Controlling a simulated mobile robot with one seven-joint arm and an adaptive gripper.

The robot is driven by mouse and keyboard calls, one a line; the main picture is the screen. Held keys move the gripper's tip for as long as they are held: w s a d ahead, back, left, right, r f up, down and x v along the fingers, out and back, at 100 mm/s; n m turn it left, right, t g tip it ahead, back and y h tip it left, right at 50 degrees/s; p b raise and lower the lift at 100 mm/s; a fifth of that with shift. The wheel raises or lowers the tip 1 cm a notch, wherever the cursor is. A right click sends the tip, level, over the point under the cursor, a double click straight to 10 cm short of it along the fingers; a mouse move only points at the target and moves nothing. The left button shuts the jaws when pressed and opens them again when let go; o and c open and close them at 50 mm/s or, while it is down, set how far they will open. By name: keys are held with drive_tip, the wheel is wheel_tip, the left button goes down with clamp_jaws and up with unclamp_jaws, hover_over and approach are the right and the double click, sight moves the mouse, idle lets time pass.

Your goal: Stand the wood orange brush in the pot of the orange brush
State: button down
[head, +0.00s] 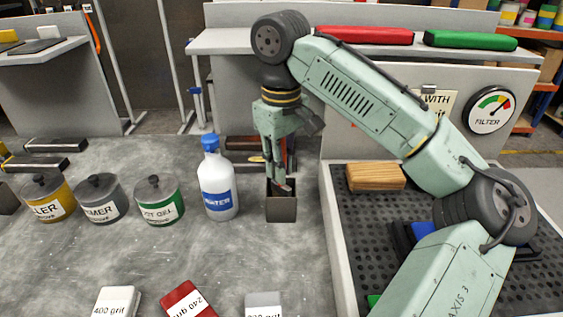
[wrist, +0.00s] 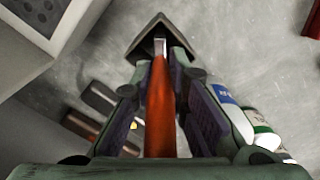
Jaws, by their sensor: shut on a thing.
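My gripper (head: 279,172) is shut on the wood orange brush (wrist: 160,110). In the wrist view the orange-brown handle lies between both fingers, and its narrow pale metal end points at the pot. The dark grey, square-sided pot (head: 281,208) stands on the grey bench directly below my gripper. It also shows in the wrist view (wrist: 146,44), with the brush's far end overlapping its opening. I cannot tell how deep that end sits in the pot. No orange marking shows on the pot.
A white bottle with a blue cap (head: 218,185) stands close left of the pot. Labelled cans (head: 159,200) stand farther left. Dark bars (head: 240,143) lie behind. A perforated tray (head: 350,235) with a wooden block (head: 375,177) is at right. Bare bench lies in front of the pot.

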drive_tip(key=shift+f, duration=0.3)
drive_tip(key=c, duration=1.5)
unclamp_jaws()
wheel_tip(320, 180, up, 12)
drive_tip(key=shift+r, duration=0.1)
